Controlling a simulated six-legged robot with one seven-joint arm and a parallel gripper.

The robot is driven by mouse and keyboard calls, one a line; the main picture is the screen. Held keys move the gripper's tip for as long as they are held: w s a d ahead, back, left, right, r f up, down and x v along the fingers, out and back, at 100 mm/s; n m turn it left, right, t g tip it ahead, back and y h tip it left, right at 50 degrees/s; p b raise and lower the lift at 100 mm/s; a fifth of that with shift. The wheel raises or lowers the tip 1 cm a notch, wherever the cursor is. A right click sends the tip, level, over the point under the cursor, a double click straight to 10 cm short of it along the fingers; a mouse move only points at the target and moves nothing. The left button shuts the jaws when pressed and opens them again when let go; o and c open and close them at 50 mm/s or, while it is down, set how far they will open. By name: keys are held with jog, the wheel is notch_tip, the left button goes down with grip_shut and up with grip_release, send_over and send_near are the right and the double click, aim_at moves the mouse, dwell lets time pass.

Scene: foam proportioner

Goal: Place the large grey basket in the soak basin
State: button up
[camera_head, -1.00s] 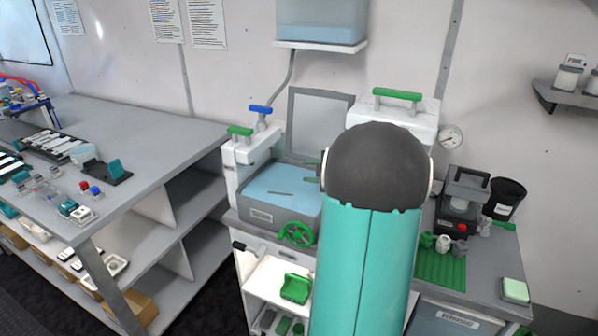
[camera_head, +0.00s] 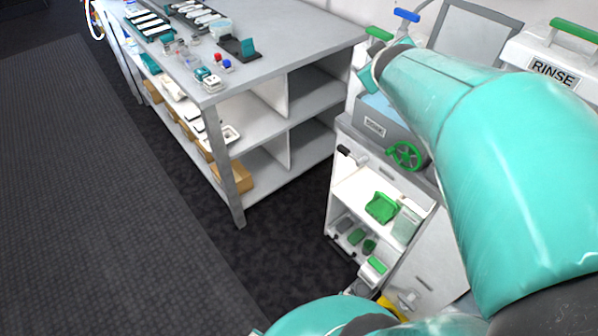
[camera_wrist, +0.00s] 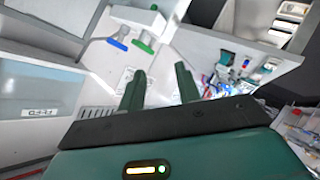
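My gripper (camera_wrist: 160,68) is open in the wrist view, its two dark green fingers apart with nothing between them. In the head view my arm covers the right side, and I cannot make out the fingers. A grey basin (camera_head: 374,127) with a front label too small to read and blue liquid stands on the counter, partly behind my arm. I cannot tell for certain that it is the soak basin. A small grey item (camera_head: 343,224) lies on the lower cabinet shelf; I cannot tell if it is a basket. No large grey basket is clearly identifiable.
A green handwheel (camera_head: 404,156) is in front of the basin. A green scoop-like item (camera_head: 381,207) sits on the open cabinet's upper shelf. A white box labelled RINSE (camera_head: 552,76) is at right. A grey workbench (camera_head: 285,40) holds small parts at left. The dark floor is clear.

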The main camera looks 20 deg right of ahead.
jog(key=s+a+f+g+y, duration=0.2)
jog(key=s+a, duration=0.3)
jog(key=a, duration=0.3)
jog(key=s+a+f+m+g+y, duration=0.1)
jog(key=s+a+f+y, duration=0.1)
jog(key=s+a, duration=0.4)
jog(key=s+a+f+m+g+y, duration=0.1)
jog(key=s+a+f, duration=0.3)
jog(key=a, duration=0.7)
jog(key=shift+s+a+f+g+y, duration=0.15)
jog(key=shift+s+g+y, duration=0.65)
jog(key=shift+s, duration=0.05)
